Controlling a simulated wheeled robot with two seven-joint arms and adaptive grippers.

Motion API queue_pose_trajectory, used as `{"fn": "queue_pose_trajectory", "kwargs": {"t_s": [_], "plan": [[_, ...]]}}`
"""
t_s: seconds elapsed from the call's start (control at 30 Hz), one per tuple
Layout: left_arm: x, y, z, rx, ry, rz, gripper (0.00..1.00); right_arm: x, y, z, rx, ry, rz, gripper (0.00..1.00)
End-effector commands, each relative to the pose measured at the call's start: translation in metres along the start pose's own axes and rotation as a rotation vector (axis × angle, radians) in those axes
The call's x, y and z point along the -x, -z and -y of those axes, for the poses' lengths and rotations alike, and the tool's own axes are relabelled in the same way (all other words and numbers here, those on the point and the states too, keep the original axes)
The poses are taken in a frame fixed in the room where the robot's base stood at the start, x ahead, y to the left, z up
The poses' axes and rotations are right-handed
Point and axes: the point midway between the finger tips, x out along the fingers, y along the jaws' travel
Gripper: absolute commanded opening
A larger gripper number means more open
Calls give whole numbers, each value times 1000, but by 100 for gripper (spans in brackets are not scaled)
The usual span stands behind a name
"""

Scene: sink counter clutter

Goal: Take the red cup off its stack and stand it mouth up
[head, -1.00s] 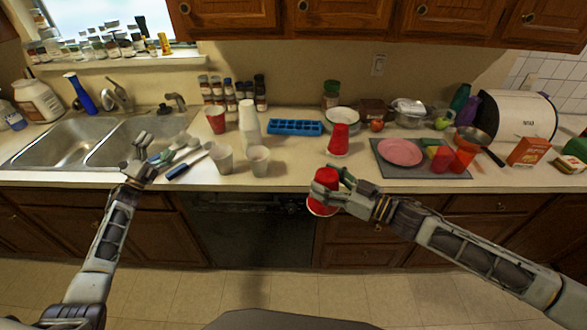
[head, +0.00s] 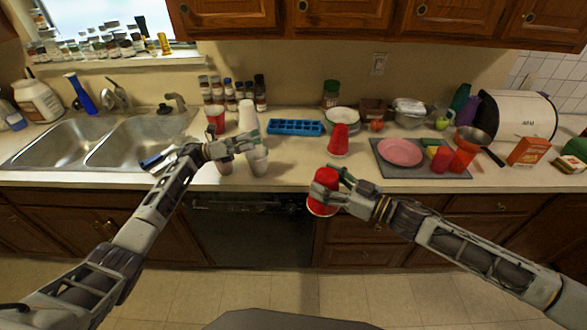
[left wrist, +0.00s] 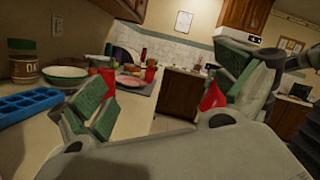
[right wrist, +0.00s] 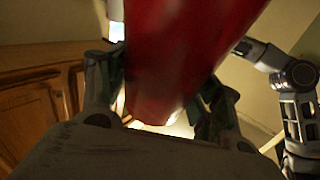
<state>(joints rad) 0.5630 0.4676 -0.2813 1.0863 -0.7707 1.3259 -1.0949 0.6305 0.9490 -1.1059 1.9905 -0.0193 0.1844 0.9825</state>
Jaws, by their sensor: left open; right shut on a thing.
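My right gripper (head: 330,187) is shut on a red cup (head: 322,204), held in the air in front of the counter's edge. The cup's wide end points down; it fills much of the right wrist view (right wrist: 185,50). Another red cup (head: 339,141) stands mouth down on the counter behind it; whether more cups are under it I cannot tell. My left gripper (head: 252,144) is open and empty, over the pale cups left of the red ones. In the left wrist view its two fingers are spread, with the held red cup (left wrist: 211,98) partly hidden behind one.
Pale cups (head: 259,163) stand under my left gripper, partly hidden. A white stack (head: 247,116) and a red cup (head: 215,113) stand behind. A blue tray (head: 294,127) lies at the back. A pink plate (head: 400,151) is on a grey mat at right. Counter before the tray is clear.

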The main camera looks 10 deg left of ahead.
Motion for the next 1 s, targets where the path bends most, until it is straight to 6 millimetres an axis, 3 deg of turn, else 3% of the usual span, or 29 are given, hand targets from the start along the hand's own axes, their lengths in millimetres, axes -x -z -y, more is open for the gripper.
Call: {"fn": "queue_pose_trajectory", "kwargs": {"t_s": [0.2,0.5,0.8,1.0], "plan": [[-48,27,21,-144,128,-200,100,0,0,0,0,0,0,55],[-89,67,49,-331,321,-467,100,0,0,0,0,0,0,55],[-103,99,68,-484,515,-706,100,0,0,0,0,0,0,55],[-102,109,73,-532,589,-793,100,0,0,0,0,0,0,55]]}}
